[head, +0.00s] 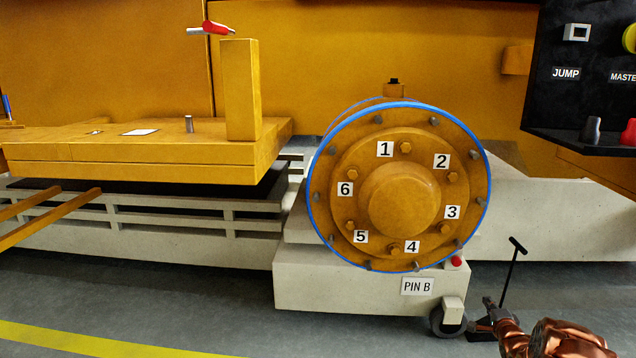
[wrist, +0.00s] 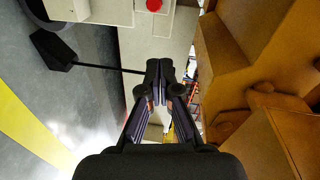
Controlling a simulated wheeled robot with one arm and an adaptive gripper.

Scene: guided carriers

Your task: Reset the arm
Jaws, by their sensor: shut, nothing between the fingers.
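My gripper (wrist: 160,68) shows in the middle of the wrist view, its dark fingertips together and empty. In the head view my copper-coloured arm is low in the right corner, by the foot of the wheeled stand, and the fingertips are hard to make out there. A thin black T-shaped handle (head: 511,272) rises beside the arm. In the wrist view a black rod (wrist: 108,67) runs from a dark block toward the fingertips; I cannot tell whether it touches them.
A yellow wheel hub (head: 403,199) with a blue rim and numbered bolts sits on a pale stand (head: 340,287) marked PIN B. A yellow platform (head: 130,170) is at left. A black control panel (head: 560,100) hangs at right. Grey floor (head: 230,320) is open at front left.

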